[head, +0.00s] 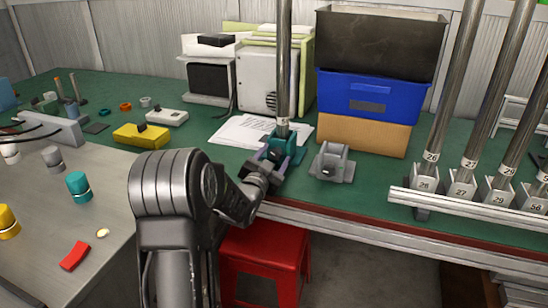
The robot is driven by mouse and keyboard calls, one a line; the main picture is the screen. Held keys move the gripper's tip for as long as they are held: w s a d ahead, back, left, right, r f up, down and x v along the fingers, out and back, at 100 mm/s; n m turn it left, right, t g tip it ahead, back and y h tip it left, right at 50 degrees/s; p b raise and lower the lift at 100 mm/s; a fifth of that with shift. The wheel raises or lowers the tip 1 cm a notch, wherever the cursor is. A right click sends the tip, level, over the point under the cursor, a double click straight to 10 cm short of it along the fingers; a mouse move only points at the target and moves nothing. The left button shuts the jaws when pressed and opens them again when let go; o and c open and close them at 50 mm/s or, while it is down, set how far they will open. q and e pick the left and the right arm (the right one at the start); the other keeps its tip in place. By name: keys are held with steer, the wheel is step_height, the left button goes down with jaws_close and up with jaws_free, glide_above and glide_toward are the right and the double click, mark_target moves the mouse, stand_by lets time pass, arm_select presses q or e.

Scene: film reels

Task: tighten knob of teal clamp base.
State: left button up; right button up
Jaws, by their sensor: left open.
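The teal clamp base (284,138) stands on the green bench top near its front edge, with a tall metal pole (284,60) rising upright from it. My left gripper (272,167) is at the front of the teal base, its jaws open and overlapping the base's lower front in the head view. The knob cannot be made out; the gripper covers that part of the base. I cannot tell whether the fingers touch it. My right gripper is not in view.
A grey clamp base (332,162) stands close on the right. Papers (245,132) lie behind the teal base. Stacked bins (370,93) stand at the back, and a rack of numbered poles (455,198) at the right. A red stool (262,258) is below the bench edge.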

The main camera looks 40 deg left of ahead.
arm_select(q)
steer(key=v, duration=0.7)
steer(key=shift+s, duration=0.35)
